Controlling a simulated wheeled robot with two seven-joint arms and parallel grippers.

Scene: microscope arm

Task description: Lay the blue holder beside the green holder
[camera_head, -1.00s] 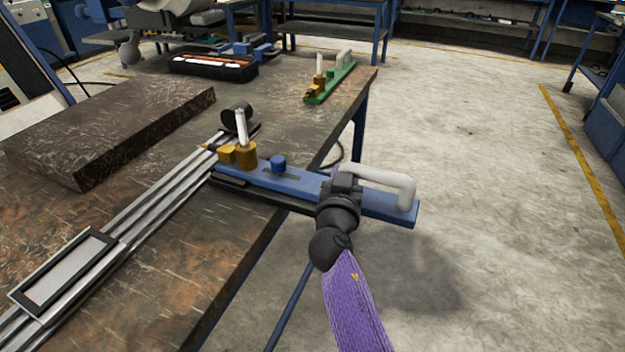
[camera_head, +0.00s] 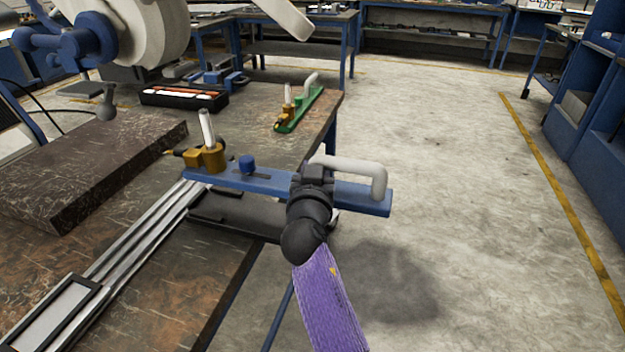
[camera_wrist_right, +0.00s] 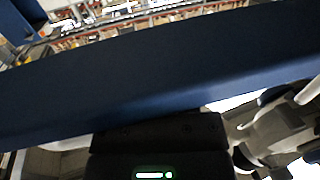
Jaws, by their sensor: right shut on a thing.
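The blue holder (camera_head: 345,193) is a long blue bar with a white handle, a blue knob and a brass fitting with a white rod. My right gripper (camera_head: 313,182) is shut on the bar near its handle end and holds it level, raised over the table's right edge. In the right wrist view the bar (camera_wrist_right: 150,75) crosses the picture in front of my gripper's dark body. The green holder (camera_head: 297,112) lies on the table near the far right corner, apart from the blue one. My left gripper is not in view.
A black base (camera_head: 238,214) lies below the blue holder, beside silver rails (camera_head: 130,240). A dark stone slab (camera_head: 90,165) and a black tray (camera_head: 185,97) are to the left. Large white and blue apparatus (camera_head: 95,40) stands at top left. Bare table lies left of the green holder.

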